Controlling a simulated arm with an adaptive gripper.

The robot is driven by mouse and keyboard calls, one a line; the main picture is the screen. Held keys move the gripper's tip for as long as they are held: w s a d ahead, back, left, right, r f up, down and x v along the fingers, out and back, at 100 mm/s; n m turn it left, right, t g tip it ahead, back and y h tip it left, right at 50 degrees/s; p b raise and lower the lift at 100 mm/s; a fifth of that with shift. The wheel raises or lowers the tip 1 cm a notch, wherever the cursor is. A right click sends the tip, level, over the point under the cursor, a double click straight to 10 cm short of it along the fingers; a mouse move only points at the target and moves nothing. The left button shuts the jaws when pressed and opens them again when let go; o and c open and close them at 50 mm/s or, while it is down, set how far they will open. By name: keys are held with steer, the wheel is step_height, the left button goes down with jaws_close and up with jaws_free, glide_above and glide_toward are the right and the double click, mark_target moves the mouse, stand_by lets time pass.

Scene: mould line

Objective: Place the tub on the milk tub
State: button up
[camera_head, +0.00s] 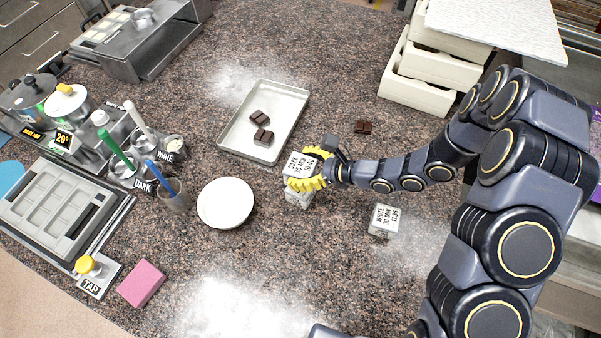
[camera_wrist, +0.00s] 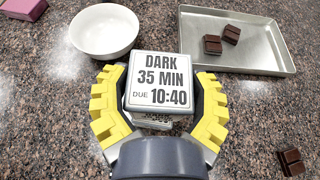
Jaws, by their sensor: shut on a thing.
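A white tub (camera_wrist: 160,80) labelled "DARK 35 MIN DUE 10:40" is between the yellow fingers of my gripper (camera_wrist: 160,112), which is shut on it; its label also shows in the head view (camera_head: 299,163). Below it, a second pale lettered surface (camera_wrist: 152,124) shows in the wrist view, and a white block shape (camera_head: 298,199) shows under the fingers in the head view. It looks like another tub, mostly hidden, with its label unreadable. I cannot tell whether the two touch. A tub labelled "WHITE 30 MIN 11:35" (camera_head: 385,220) stands apart to the right.
A metal tray (camera_head: 283,93) with chocolate pieces lies behind the gripper. A white bowl (camera_head: 225,203) is to the left. A loose chocolate piece (camera_head: 363,127) lies behind my arm. Cream crates (camera_head: 415,90) are stacked at the back right.

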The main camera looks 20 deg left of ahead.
mark_target(301, 175)
steer(key=shift+f, duration=1.5)
steer(key=shift+f, duration=0.1)
steer(key=o, duration=1.2)
steer(key=v, duration=1.2)
